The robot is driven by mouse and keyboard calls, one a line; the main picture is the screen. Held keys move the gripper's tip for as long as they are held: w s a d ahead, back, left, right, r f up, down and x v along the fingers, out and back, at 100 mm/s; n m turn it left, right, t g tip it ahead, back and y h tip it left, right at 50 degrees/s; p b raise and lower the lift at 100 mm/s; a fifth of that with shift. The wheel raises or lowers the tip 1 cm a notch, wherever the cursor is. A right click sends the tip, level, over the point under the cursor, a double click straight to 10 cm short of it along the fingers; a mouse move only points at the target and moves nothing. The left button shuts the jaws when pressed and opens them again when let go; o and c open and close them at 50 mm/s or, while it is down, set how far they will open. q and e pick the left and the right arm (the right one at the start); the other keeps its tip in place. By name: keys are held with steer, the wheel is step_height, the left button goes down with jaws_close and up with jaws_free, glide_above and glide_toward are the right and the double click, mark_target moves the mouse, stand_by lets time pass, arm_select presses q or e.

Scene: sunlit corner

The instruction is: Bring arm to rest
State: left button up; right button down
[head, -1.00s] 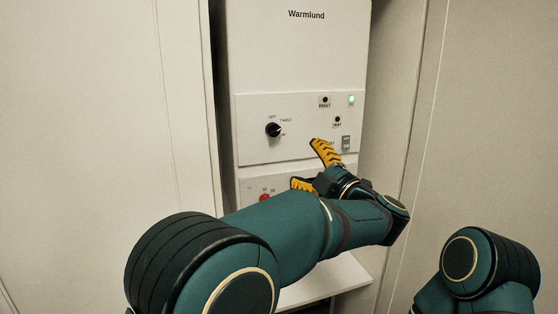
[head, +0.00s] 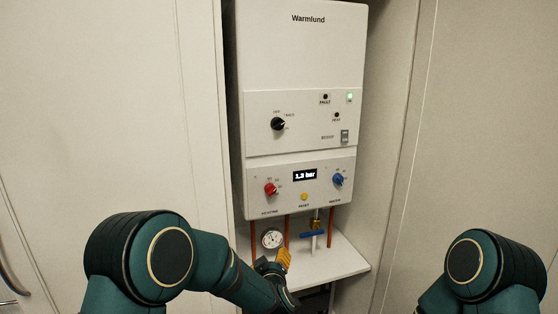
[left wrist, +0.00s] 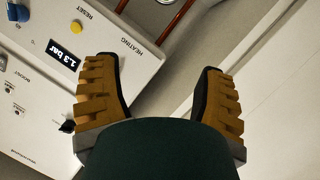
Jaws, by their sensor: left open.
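My left arm comes in from the left in the head view, low and bent. Its gripper (head: 284,256) is by the shelf below the white boiler (head: 302,57), partly hidden, with one yellow finger showing. In the left wrist view my left gripper (left wrist: 160,68) has its two yellow-padded fingers wide apart with nothing between them. The boiler panel fills the left of that view, its display (left wrist: 62,55) reading 1.3 bar. My right arm shows only a bent dark-green joint at the lower right of the head view; its gripper is out of sight.
Below the boiler are a round gauge (head: 272,238), a blue-handled valve (head: 312,234) and copper pipes (head: 333,228). A white shelf (head: 340,262) lies beneath. The panel has a red knob (head: 270,189) and a blue knob (head: 338,180). Cabinet walls flank it closely.

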arm_select(q)
steer(key=s+a+f+m+g+h, duration=0.2)
steer(key=s+a+f+g, duration=0.15)
steer(key=s+f, duration=0.5)
steer(key=s+a+f+m+g+h, duration=0.15)
steer(key=s+f+g, duration=0.25)
steer(key=s+f, duration=0.4)
steer(key=s+a+f+m+g+h, duration=0.1)
steer(key=s+f+g, duration=0.2)
steer(key=s, duration=0.5)
steer(key=s+a+f+m+g, duration=0.1)
steer(key=s+f+g, duration=0.2)
steer(key=s, duration=0.5)
steer(key=shift+s+a+f+h, duration=0.15)
steer(key=shift+a+f+h, duration=0.05)
steer(key=shift+f+h, duration=0.15)
